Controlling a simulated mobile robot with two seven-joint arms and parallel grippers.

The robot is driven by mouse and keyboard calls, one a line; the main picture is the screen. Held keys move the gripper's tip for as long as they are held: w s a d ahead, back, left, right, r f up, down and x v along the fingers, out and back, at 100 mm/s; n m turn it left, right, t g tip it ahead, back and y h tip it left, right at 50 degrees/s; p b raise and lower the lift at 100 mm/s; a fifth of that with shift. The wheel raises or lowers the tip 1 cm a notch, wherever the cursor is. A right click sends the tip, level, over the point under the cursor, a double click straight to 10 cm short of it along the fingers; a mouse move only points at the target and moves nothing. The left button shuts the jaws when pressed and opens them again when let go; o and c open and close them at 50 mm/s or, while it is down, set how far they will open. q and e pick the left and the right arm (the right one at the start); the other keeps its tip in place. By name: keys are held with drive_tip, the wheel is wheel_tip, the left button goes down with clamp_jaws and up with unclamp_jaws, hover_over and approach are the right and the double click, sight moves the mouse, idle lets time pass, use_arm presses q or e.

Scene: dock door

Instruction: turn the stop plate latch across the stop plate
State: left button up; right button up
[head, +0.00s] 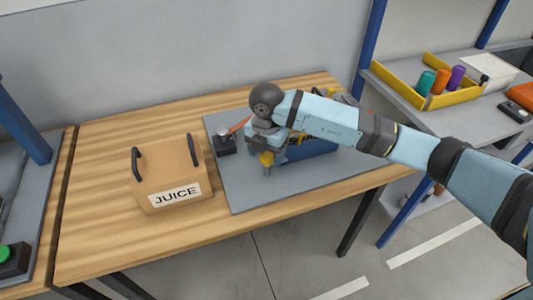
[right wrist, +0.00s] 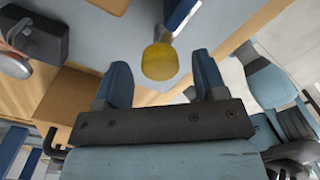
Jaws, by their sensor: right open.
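A yellow-ended handle on a grey stem, which may be the stop plate latch, shows in the right wrist view (right wrist: 160,62) in front of and between my finger tips. In the head view a yellow knob (head: 266,159) shows at my right gripper (head: 268,166). My right gripper is open, with a finger on each side of the yellow end in the right wrist view (right wrist: 161,68); I see no clear contact. A blue fixture (head: 312,150) stands on the grey mat (head: 245,195), partly hidden by my right arm. The stop plate cannot be made out with certainty. My left gripper is out of view.
A dark block with a grey round top (head: 225,143) stands left of the gripper, near a reddish-orange piece (head: 240,125). A brown JUICE box (head: 165,170) with dark handles stands farther left. Bare wooden tabletop (head: 105,235) lies around it. A yellow tray (head: 455,97) sits on the right shelf.

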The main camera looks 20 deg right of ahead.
drive_tip(key=shift+f, duration=0.3)
drive_tip(key=c, duration=0.9)
drive_tip(key=shift+n, duration=0.4)
drive_tip(key=o, duration=0.9)
